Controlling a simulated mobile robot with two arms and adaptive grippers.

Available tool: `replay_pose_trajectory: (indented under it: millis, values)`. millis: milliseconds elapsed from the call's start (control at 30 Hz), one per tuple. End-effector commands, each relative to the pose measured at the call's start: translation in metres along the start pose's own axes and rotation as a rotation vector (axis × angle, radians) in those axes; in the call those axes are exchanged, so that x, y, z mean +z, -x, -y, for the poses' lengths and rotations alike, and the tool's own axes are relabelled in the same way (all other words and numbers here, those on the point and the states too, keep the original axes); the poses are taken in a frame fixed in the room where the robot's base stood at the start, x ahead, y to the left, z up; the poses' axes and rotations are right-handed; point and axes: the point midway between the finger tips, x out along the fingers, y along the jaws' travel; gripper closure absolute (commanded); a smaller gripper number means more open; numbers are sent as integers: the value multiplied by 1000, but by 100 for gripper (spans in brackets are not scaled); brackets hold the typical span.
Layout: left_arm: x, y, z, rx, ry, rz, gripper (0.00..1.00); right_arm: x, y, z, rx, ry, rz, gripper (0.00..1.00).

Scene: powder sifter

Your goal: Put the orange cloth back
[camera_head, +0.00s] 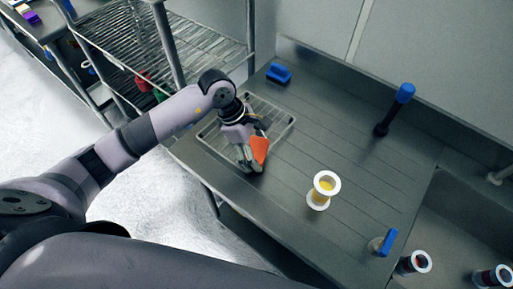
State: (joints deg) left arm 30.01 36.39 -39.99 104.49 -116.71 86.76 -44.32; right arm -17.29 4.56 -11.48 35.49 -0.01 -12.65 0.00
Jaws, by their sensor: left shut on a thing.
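The orange cloth (260,148) is in my left gripper (248,160), whose fingers are closed on it. It hangs at the right side of the fingers, partly hidden by them. The gripper is over the front right part of a wire rack (284,121) on the steel counter. I cannot tell whether the cloth touches the rack. My right gripper is not in view.
A blue-handled brush (279,73) lies behind the rack. A blue-topped tool (404,93) and a blue-handled item (387,242) are farther right. Wire shelving (205,55) stands at left. The counter middle (330,130) is clear.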

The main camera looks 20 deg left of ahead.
Motion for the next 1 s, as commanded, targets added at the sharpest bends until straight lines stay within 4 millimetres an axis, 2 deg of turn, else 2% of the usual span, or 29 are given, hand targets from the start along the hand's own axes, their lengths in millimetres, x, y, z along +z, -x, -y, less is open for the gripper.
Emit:
replay_pose_trajectory:
  millis: [67, 100, 367, 800, 867, 1000]
  values:
    - [-2, -4, 0, 0, -1, 0, 52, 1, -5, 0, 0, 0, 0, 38]
    - [-1, -2, 0, 0, 0, 0, 27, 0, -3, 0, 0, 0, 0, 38]
    - [-1, -2, 0, 0, 0, 0, 10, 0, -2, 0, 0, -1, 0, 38]
    - [0, 4, -1, 2, 0, 0, 10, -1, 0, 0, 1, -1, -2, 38]
    - [0, 12, -2, 5, -3, 0, 10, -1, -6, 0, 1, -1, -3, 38]
    - [-2, 40, -2, 7, -3, -2, 10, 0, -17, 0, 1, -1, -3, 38]
